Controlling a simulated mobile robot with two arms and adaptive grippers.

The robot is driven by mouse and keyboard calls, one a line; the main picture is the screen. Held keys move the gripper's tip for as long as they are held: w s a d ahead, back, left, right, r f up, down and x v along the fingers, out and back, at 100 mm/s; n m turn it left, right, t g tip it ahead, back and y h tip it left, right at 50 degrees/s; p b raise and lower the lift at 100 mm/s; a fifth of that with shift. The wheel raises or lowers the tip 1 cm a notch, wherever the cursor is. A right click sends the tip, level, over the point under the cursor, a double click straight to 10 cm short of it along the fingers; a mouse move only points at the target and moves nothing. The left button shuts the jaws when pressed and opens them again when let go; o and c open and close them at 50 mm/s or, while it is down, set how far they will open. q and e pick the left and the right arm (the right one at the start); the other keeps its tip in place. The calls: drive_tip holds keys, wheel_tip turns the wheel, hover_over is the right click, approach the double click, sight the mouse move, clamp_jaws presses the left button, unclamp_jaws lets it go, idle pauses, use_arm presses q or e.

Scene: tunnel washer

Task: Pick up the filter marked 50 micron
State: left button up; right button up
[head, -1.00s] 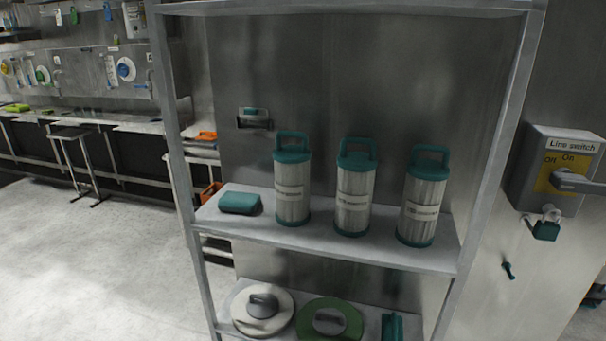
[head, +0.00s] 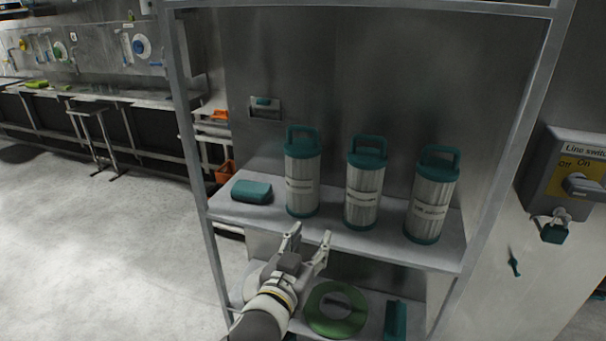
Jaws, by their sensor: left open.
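Three pleated white filters with teal caps and loop handles stand upright in a row on the upper shelf (head: 400,250): the left filter (head: 302,170), the middle filter (head: 364,182) and the right filter (head: 432,195). Each has a printed band, but the print is too small to read, so I cannot tell which is marked 50 micron. My left gripper (head: 311,235) is open and empty, in front of the shelf's front edge, below the left and middle filters and apart from them. My right gripper is out of view.
A teal block (head: 251,191) lies at the shelf's left end. Metal posts (head: 190,130) frame both sides. The lower shelf holds a green disc (head: 335,309) and a teal item (head: 395,320). A line switch box (head: 560,170) is at right. Floor at left is clear.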

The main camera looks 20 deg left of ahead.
use_arm(q)
drive_tip(key=d+r+m+t+h, duration=0.2)
drive_tip(key=d+r+m+h, duration=0.3)
drive_tip(key=r, duration=0.5)
drive_tip(key=d+r+m+t+h, duration=0.1)
drive_tip(key=d+r+m+h, duration=0.3)
drive_tip(key=d+r+h, duration=0.45)
drive_tip(key=s+d+r+m+g+h, duration=0.3)
drive_tip(key=d+m+g, duration=0.2)
drive_tip(key=m+g, duration=0.35)
drive_tip(key=s+d+r+m+g+h, duration=0.2)
drive_tip(key=d+r+m+g+h, duration=0.15)
drive_tip(key=m+g, duration=0.5)
drive_tip(key=n+t+y, duration=0.3)
drive_tip(key=n+y, duration=0.6)
drive_tip(key=y, duration=1.2)
approach(304, 130)
drive_tip(key=p+x, duration=0.3)
drive_tip(key=x, duration=0.1)
drive_tip(key=shift+w+a+f, duration=0.1)
drive_tip(key=shift+f, duration=0.35)
drive_tip(key=p+x, duration=0.2)
drive_tip(key=x, duration=0.2)
drive_tip(key=shift+w+r, duration=0.15)
drive_tip(key=shift+w+f, duration=0.15)
drive_tip(key=shift+f, duration=0.15)
clamp_jaws()
drive_tip(key=shift+r, duration=0.1)
